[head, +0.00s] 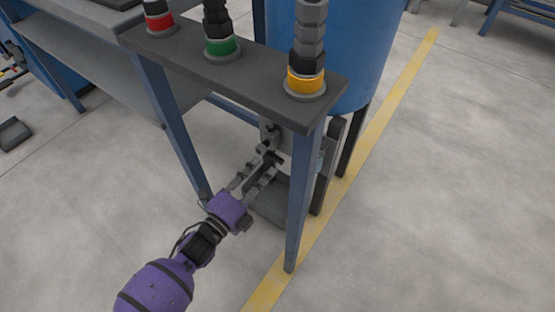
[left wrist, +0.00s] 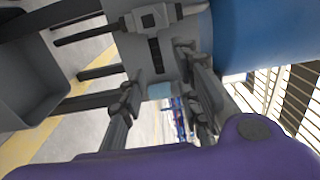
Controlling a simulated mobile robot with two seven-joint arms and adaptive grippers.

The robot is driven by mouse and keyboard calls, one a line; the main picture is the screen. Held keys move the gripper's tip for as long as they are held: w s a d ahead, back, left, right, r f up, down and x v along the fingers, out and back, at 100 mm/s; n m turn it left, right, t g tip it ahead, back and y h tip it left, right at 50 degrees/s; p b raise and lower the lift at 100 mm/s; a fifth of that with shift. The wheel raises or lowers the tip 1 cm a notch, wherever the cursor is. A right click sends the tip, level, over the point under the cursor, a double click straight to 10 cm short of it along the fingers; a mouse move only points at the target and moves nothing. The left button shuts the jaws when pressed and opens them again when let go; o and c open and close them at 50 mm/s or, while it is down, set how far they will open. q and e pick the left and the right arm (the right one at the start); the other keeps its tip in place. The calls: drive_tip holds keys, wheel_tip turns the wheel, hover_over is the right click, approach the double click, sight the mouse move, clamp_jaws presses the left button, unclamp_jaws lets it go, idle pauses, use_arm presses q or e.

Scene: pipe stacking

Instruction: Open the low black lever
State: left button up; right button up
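A low black lever (left wrist: 155,55) appears in the left wrist view as a short dark bar on a grey plate (left wrist: 140,55), below a square grey block. In the head view the grey fitting (head: 270,135) sits under the bench's near end, with its lower part partly hidden by my fingers. My left gripper (head: 261,168) reaches in beneath the bench top. Its two fingers are apart with nothing between them. In the left wrist view the open gripper (left wrist: 158,72) faces the plate, the fingertips on either side of the lever's line. I cannot tell whether they touch it. My right gripper is not in view.
A grey bench (head: 240,70) carries three dark fittings with red, green and yellow rings. Its blue leg (head: 300,200) stands just right of my gripper. A blue barrel (head: 350,50) stands behind. A grey bin (left wrist: 30,85) shows at left in the wrist view. Floor at right is clear.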

sight(275, 160)
use_arm(q)
drive_tip(key=x, duration=0.2)
drive_tip(key=b+x, duration=0.1)
drive_tip(key=x, duration=0.1)
drive_tip(key=b+x, duration=0.1)
drive_tip(key=x, duration=0.1)
drive_tip(key=shift+w+d+f, duration=0.15)
drive_tip(key=shift+w+f, duration=0.1)
drive_tip(key=shift+w, duration=0.1)
drive_tip(key=shift+w+d+r+b, duration=0.1)
drive_tip(key=shift+w+d+b, duration=0.15)
drive_tip(key=shift+w+b, duration=0.1)
clamp_jaws()
